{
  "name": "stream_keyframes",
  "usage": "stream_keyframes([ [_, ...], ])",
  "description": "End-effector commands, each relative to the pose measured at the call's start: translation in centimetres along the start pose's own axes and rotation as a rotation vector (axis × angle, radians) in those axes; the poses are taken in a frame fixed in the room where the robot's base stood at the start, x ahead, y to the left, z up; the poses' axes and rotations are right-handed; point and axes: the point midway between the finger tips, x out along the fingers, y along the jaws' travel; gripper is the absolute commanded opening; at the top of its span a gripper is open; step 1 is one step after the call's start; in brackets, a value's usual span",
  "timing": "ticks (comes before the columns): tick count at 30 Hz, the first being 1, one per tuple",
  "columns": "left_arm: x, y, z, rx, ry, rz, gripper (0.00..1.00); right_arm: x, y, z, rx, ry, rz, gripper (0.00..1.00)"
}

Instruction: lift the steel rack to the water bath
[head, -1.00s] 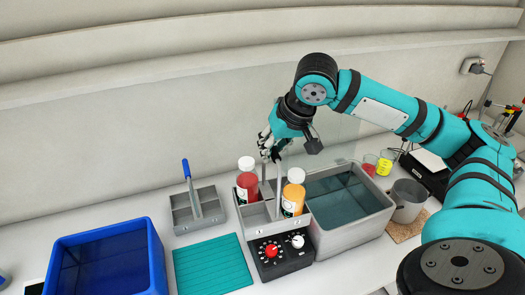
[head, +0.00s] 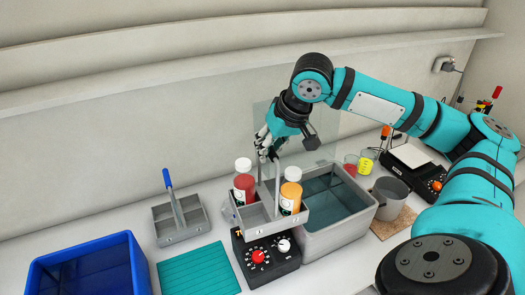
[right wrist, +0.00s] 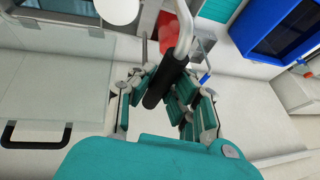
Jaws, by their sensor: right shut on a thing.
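The steel rack (head: 262,224) holds a bottle of red juice (head: 244,188) and a bottle of orange juice (head: 290,196), both with white caps. My right gripper (head: 268,156) is above it, shut on its handle; the black grip (right wrist: 172,75) lies between the fingers in the right wrist view. The rack hangs roughly level over the dark control box (head: 266,254) with red and white knobs. The water bath (head: 345,236), a grey tub of water, stands just right of the rack, whose right end overlaps its near left edge in the picture. My left gripper is not in view.
A small grey caddy (head: 196,229) with a blue handle stands to the left, behind a teal mat (head: 200,272). A blue tub (head: 139,268) is at the front left. A grey pot (head: 391,199), beakers (head: 366,163) and a scale (head: 412,156) stand right of the bath.

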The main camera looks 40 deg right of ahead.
Motion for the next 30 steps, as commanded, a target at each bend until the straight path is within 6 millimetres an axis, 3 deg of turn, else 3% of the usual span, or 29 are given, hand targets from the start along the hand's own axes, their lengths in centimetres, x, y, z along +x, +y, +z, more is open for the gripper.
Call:
stream_keyframes([
  [30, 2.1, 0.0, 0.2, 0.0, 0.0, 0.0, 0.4, -1.5, 7.7, -0.9, 0.001, 0.006, 0.001, 0.0],
])
